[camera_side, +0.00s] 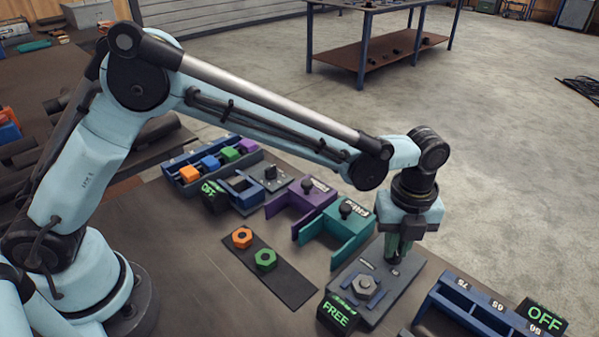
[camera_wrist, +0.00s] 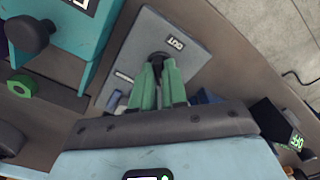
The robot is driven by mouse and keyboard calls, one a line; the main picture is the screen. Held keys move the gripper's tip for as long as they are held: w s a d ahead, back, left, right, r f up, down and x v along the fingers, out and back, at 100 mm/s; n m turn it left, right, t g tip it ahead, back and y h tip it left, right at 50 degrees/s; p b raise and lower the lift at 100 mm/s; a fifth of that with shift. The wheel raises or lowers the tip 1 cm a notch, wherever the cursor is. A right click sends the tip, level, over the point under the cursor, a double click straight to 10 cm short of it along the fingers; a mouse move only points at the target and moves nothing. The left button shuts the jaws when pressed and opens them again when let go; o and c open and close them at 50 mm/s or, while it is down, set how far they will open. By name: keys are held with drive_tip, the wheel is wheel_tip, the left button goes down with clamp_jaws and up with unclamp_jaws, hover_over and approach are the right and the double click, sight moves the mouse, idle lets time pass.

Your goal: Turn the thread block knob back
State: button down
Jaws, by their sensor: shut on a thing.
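The thread block is a grey plate (camera_side: 372,318) at the front of the table in the side view, with a hex nut (camera_side: 362,287) between blue pieces and a green-lit FREE sign (camera_side: 336,313). My gripper (camera_side: 393,258) points straight down over the plate's back right part. In the wrist view my gripper's green fingers (camera_wrist: 158,68) are shut on a dark knob (camera_wrist: 157,58), which they partly cover. A small label that seems to read OUT (camera_wrist: 176,43) lies beside the knob on the grey plate (camera_wrist: 197,57). The knob's angle cannot be told.
A teal bracket (camera_side: 335,235) and a purple bracket (camera_side: 298,208) stand left of the block. Orange (camera_side: 242,238) and green (camera_side: 265,260) nuts sit on a dark strip. A blue rack (camera_side: 455,305) with an OFF sign (camera_side: 544,319) stands close on the right.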

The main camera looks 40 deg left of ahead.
drive_tip(key=n, duration=0.4)
drive_tip(key=shift+n, duration=2.5)
drive_tip(key=c, duration=1.2)
unclamp_jaws()
drive_tip(key=shift+o, duration=0.2)
drive_tip(key=shift+r, duration=0.1)
wheel_tip(320, 180, up, 12)
